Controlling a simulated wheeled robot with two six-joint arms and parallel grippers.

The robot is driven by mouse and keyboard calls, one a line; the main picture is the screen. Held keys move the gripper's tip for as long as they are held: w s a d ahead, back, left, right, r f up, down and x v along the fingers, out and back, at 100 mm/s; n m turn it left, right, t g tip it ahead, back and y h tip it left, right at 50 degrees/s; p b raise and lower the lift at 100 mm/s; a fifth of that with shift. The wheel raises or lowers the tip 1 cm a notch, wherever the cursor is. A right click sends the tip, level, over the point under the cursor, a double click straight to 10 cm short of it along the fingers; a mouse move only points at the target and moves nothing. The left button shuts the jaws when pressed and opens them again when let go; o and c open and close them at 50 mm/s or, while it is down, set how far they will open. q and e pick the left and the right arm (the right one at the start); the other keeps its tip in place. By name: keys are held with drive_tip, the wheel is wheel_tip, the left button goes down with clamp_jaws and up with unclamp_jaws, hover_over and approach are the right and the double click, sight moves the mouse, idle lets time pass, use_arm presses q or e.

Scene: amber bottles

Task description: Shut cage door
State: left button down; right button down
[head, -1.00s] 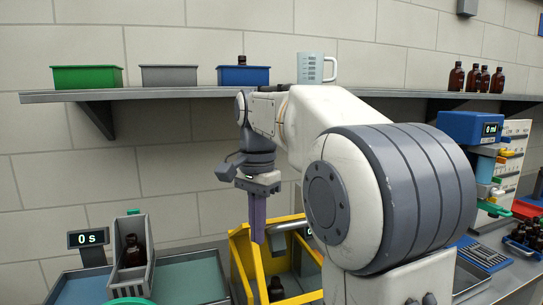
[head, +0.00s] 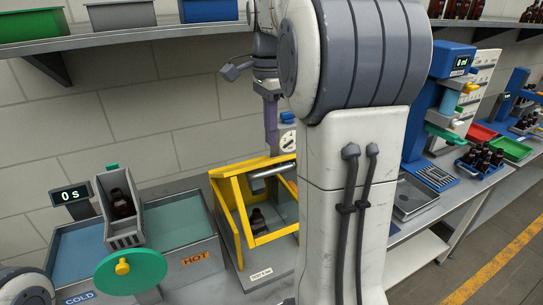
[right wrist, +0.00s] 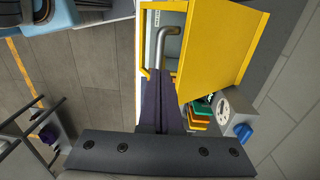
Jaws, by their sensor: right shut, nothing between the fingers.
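The cage (head: 235,228) is a yellow-framed box on the bench, with an amber bottle (head: 257,219) inside. A grey bar handle (head: 270,172) shows at its top. I cannot tell which yellow part is the door or how far it stands open. My right gripper (head: 272,146) points down at the cage's back top edge, its purple fingers together and empty. In the right wrist view the shut fingers (right wrist: 163,75) are beside a yellow panel (right wrist: 225,50) and close to the bent grey handle (right wrist: 161,42); contact is unclear. My left gripper is out of view.
Left of the cage are a hot and cold bath (head: 185,222), a grey rack (head: 125,232) holding a bottle, and a green disc (head: 130,270). A shelf (head: 150,36) with bins runs above. My right arm hides the bench right of the cage.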

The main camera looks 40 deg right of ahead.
drive_tip(key=f+p, duration=0.1)
drive_tip(key=f, duration=0.5)
drive_tip(key=shift+s+f, duration=0.2)
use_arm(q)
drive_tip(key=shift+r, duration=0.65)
